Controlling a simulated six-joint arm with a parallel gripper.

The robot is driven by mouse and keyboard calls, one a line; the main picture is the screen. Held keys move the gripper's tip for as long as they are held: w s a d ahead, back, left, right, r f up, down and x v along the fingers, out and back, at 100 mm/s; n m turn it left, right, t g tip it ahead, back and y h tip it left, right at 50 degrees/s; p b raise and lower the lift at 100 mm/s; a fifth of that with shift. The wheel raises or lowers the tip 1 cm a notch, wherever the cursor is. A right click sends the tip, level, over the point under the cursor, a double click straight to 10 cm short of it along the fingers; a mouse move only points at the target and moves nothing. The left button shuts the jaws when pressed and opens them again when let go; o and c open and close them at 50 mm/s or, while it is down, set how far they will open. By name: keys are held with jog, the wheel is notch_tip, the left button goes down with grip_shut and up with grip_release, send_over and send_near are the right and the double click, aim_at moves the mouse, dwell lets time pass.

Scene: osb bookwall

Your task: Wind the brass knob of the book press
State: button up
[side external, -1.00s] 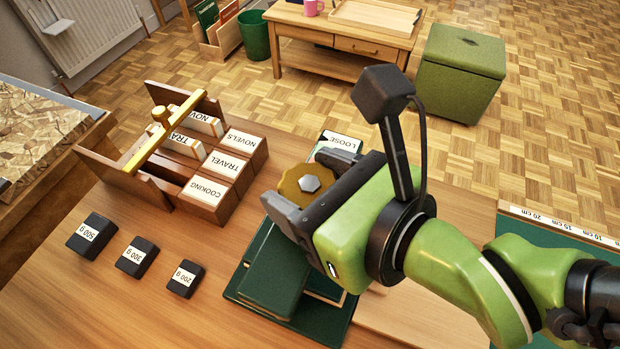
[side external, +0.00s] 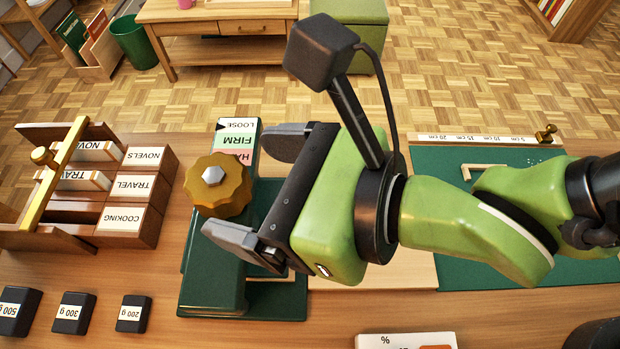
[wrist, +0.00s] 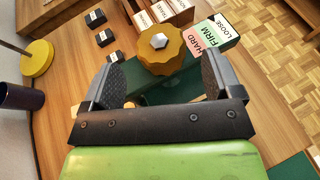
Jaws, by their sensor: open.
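The brass knob (side external: 218,186) is scalloped, with a pale hex nut at its centre. It stands on the dark green book press (side external: 213,275). My gripper (side external: 236,180) is open and empty, its fingers pointing at the knob from the right. In the wrist view, the knob (wrist: 160,50) sits centrally around and just beyond the fingertips (wrist: 160,62), with gaps on both sides. My gripper hides part of the press.
A wooden book rack (side external: 130,195) with labelled blocks stands left of the press. Several black weights (side external: 73,312) lie at the front left. A green mat (side external: 440,185) and ruler (side external: 480,139) lie to the right. A white device (side external: 405,340) is at the front edge.

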jog(key=shift+v, duration=2.4)
